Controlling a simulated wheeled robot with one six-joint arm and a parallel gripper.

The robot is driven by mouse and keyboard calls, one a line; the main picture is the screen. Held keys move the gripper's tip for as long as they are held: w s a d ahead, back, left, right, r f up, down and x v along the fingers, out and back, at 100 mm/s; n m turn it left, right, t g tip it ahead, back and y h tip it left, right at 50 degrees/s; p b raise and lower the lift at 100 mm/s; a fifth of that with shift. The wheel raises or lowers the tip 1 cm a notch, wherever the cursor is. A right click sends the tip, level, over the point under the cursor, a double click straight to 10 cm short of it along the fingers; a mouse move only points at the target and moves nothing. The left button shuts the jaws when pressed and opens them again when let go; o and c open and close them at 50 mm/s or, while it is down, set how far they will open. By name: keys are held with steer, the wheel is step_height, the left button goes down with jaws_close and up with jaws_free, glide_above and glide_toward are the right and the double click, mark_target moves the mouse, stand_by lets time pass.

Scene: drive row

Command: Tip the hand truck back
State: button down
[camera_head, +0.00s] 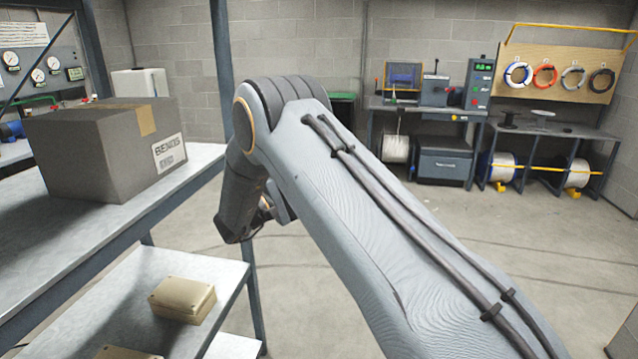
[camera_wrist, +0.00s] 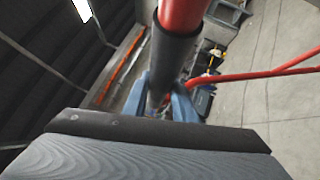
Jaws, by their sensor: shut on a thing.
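The hand truck shows only in the wrist view, as a red tube (camera_wrist: 183,14) with a black grip sleeve (camera_wrist: 173,58). A thinner red bar (camera_wrist: 262,76) runs off to the right and seems to belong to it. My gripper (camera_wrist: 163,103) has its blue-grey fingers on both sides of the black sleeve and is shut on it. In the head view my arm crosses the middle, and the hand truck is not visible there. Its wheels and toe plate are out of sight, so I cannot tell its tilt.
A metal shelf (camera_head: 115,222) at the left holds a large cardboard box (camera_head: 90,155), with a small tan box (camera_head: 183,298) on the shelf below. A workbench (camera_head: 425,112) and a rack with cable spools (camera_head: 545,135) stand along the back wall. Open concrete floor (camera_head: 480,235) lies between.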

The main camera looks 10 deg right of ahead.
steer(key=shift+w+a+f, duration=0.15)
steer(key=shift+a+f, duration=0.45)
steer(key=shift+a, duration=0.05)
steer(key=shift+n, duration=0.3)
steer(key=c, duration=1.5)
jaws_free()
steer(key=shift+a, duration=0.2)
steer(key=shift+o, duration=0.2)
steer(key=shift+d, duration=0.3)
steer(key=b+v, duration=0.1)
steer(key=v, duration=0.7)
steer(key=shift+b, duration=0.35)
steer(key=shift+r, duration=0.1)
